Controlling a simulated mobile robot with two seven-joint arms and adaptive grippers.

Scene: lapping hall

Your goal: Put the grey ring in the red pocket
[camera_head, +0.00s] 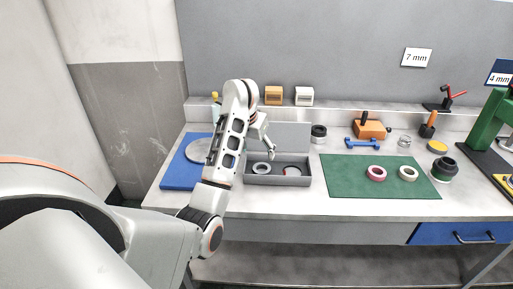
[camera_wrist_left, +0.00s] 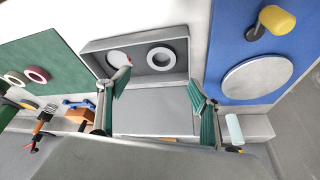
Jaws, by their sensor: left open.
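The grey ring (camera_head: 262,168) lies flat in the left compartment of an open grey case (camera_head: 277,181) on the bench. In the left wrist view the ring (camera_wrist_left: 161,50) sits in the right compartment of the case (camera_wrist_left: 92,46). The other compartment holds a pale round disc-like area (camera_wrist_left: 117,58) with a small red mark at its edge, perhaps the red pocket; it also shows in the head view (camera_head: 292,171). My left gripper (camera_head: 266,144) is open and empty above the rear of the case; its green-padded fingers show wide apart in the wrist view (camera_wrist_left: 152,100). My right gripper is out of view.
A blue mat (camera_head: 178,178) with a pale disc (camera_head: 199,151) lies left of the case. A green mat (camera_head: 350,180) with a pink ring (camera_head: 376,173) and a cream ring (camera_head: 408,173) lies right. The grey lid (camera_head: 293,134) stands behind the case; tools and blocks line the back.

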